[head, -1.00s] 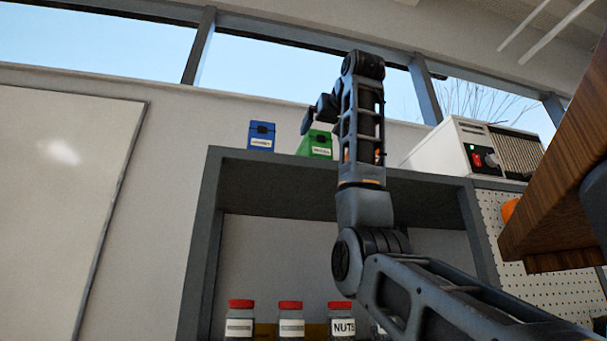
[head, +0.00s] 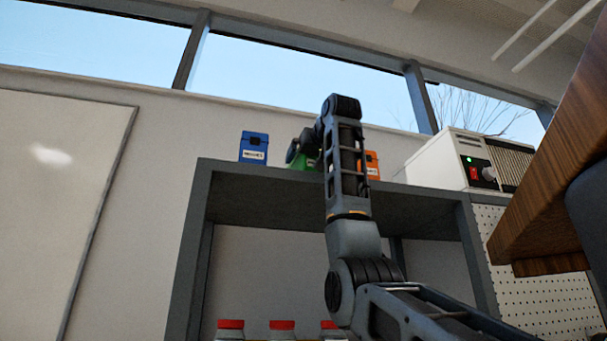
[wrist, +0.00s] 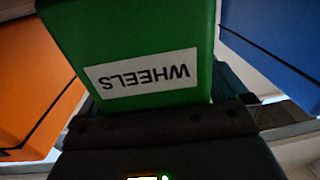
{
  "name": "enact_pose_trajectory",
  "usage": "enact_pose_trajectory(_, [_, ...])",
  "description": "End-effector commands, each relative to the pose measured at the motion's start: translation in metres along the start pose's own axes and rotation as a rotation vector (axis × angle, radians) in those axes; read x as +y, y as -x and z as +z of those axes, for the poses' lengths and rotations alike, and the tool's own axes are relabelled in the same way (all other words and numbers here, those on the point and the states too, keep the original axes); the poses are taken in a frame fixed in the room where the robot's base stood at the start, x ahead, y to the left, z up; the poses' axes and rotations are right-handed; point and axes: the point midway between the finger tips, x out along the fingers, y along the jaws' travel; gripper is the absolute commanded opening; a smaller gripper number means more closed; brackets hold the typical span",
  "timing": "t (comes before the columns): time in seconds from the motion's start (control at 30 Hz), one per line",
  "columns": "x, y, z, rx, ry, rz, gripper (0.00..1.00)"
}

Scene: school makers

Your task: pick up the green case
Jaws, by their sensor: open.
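The green case (head: 304,162) stands on top of the grey shelf unit, mostly hidden behind my arm in the head view. In the wrist view the green case (wrist: 130,35) fills the upper middle, close in front of my gripper, with an upside-down "WHEELS" label. My gripper (wrist: 155,100) is open; dark finger parts show beside the lower edges of the case, left and right. I cannot tell whether they touch it. In the head view the fingers are hidden by my wrist.
A blue case (head: 254,147) stands left of the green one and an orange case (head: 371,165) right of it, both close by. A white box with a red switch (head: 465,160) stands further right. The shelf top (head: 225,168) has an edge below them. Red-lidded jars (head: 281,328) sit underneath.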

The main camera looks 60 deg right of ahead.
Motion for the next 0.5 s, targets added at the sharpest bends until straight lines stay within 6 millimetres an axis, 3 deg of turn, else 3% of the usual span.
enact_pose_trajectory(0.07, [0.0, 0.0002, 0.0002, 0.0, 0.0, 0.0, 0.99])
enact_pose_trajectory(0.5, [0.0, 0.0004, 0.0001, 0.0, 0.0, 0.0, 0.57])
